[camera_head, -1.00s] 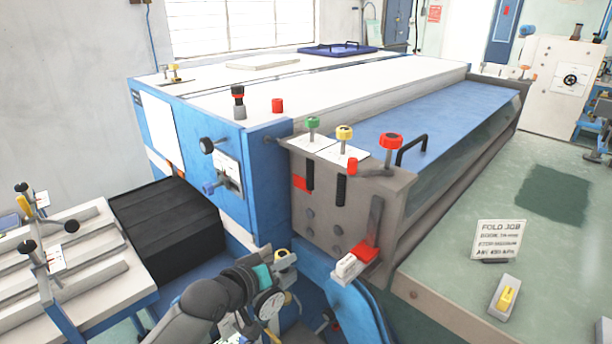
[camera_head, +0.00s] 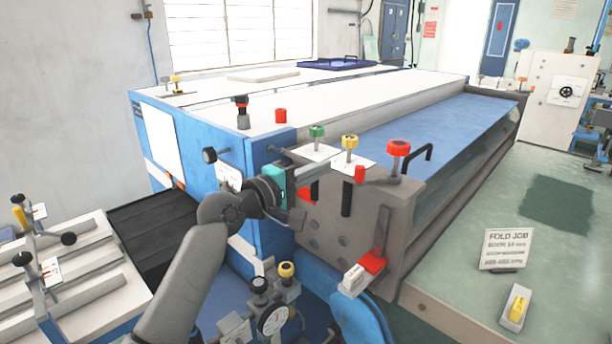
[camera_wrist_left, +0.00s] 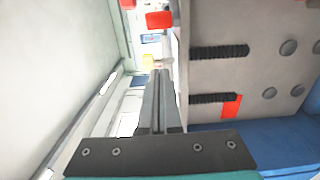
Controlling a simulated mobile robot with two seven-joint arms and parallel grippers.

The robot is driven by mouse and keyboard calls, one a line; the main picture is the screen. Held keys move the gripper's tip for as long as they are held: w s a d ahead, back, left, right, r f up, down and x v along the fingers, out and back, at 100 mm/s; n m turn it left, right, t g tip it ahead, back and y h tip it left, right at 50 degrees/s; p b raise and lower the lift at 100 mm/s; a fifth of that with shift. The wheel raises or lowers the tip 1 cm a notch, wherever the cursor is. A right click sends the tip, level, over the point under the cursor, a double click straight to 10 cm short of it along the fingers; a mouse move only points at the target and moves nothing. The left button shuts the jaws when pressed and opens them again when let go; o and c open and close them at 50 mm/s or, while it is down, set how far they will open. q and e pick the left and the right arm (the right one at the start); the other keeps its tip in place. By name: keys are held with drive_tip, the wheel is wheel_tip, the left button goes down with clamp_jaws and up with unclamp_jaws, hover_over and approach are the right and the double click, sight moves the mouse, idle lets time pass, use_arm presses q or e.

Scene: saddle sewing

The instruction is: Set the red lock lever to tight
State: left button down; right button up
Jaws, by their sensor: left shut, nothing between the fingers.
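A lever with a red block (camera_head: 372,262) and a pale handle end hangs low on the grey end plate (camera_head: 330,235); a dark upright bar rises from the block. A red knob (camera_head: 398,148) sits on an arm at the plate's top. I cannot tell which one is the lock lever. My left gripper (camera_head: 322,168) is shut and empty in front of the plate's upper left, left of both. In the left wrist view its closed fingers (camera_wrist_left: 160,78) point along the plate, with a red cap (camera_wrist_left: 160,20) beyond. My right gripper is not in view.
Green (camera_head: 317,131) and yellow (camera_head: 350,142) knobs stand on the plate top near my fingers. A black handle (camera_head: 416,152) rises behind the red knob. A gauge (camera_head: 273,320) is below my arm. The green table (camera_head: 470,255) at right is mostly clear.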

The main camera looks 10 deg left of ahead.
use_arm(q)
drive_tip(key=shift+d+p, duration=0.7)
drive_tip(key=shift+d, duration=1.65)
